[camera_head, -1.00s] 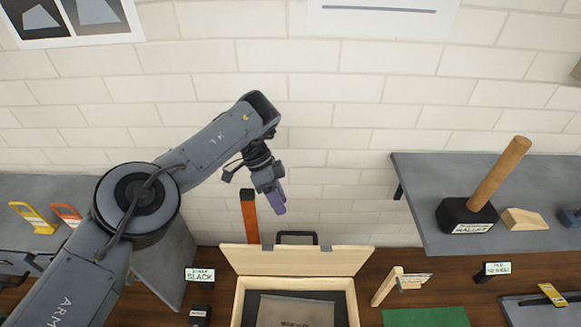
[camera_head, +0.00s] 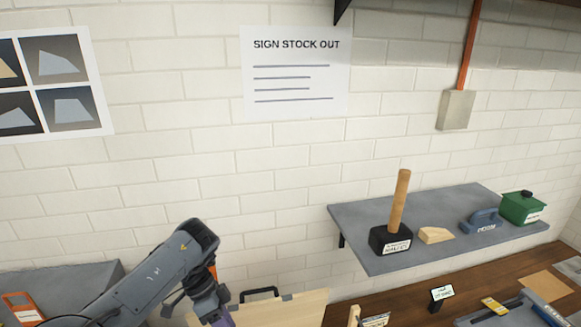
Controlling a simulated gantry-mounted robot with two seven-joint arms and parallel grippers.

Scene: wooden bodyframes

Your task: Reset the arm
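My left arm comes in from the lower left, in front of the brick wall. My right arm and gripper are not in view.
A raised wooden lid (camera_head: 285,309) with a black handle stands just right of the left gripper. A grey shelf (camera_head: 400,258) on the right holds a mallet (camera_head: 392,230), a wooden wedge (camera_head: 436,235), a blue tool (camera_head: 480,221) and a green container (camera_head: 522,207).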

